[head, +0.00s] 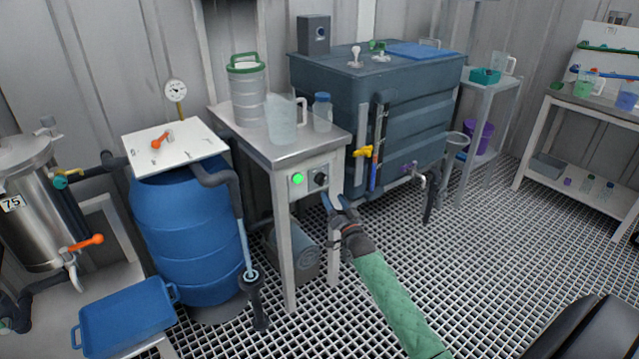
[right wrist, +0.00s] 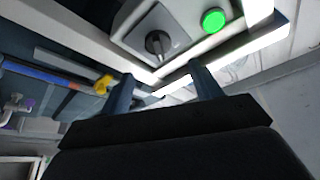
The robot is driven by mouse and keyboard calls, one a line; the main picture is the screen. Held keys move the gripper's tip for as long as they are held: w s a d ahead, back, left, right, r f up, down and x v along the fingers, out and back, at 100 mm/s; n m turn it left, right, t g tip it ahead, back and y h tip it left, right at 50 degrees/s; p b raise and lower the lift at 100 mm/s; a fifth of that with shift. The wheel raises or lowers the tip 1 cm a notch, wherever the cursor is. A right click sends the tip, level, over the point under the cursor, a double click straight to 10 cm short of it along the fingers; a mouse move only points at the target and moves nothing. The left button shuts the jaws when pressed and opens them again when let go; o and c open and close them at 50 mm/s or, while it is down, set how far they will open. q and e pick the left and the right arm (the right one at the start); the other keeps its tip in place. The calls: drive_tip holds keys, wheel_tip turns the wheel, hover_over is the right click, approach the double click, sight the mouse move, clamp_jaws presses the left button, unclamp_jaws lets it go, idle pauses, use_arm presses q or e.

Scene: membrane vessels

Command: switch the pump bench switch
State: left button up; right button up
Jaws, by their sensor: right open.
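The pump bench (head: 287,205) is a steel table with a grey control panel on its front. The panel carries a lit green lamp (head: 298,179) and a black rotary switch (head: 320,179). In the right wrist view the switch (right wrist: 157,43) sits beside the glowing green lamp (right wrist: 212,20), with its knob fully visible. My right gripper (head: 329,203) is just below and in front of the switch. Its two blue fingers (right wrist: 162,82) are apart and empty, pointing toward the panel, with the knob beyond their tips. My left gripper is out of view.
A green-topped canister (head: 248,92), a clear jug (head: 283,120) and a blue-capped bottle (head: 322,112) stand on the bench. A blue barrel (head: 190,240) stands left of it, a dark tank (head: 420,120) right. A yellow valve handle (head: 362,152) is near my right gripper.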

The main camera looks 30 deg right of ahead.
sight(324, 181)
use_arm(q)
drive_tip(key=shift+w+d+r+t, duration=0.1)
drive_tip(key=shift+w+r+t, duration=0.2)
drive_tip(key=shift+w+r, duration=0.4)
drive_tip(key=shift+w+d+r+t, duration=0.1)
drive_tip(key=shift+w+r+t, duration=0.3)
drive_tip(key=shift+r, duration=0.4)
use_arm(e)
drive_tip(key=shift+x, duration=3.85)
drive_tip(key=shift+f, duration=0.1)
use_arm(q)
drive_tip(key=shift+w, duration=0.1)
use_arm(e)
drive_tip(key=c, duration=1)
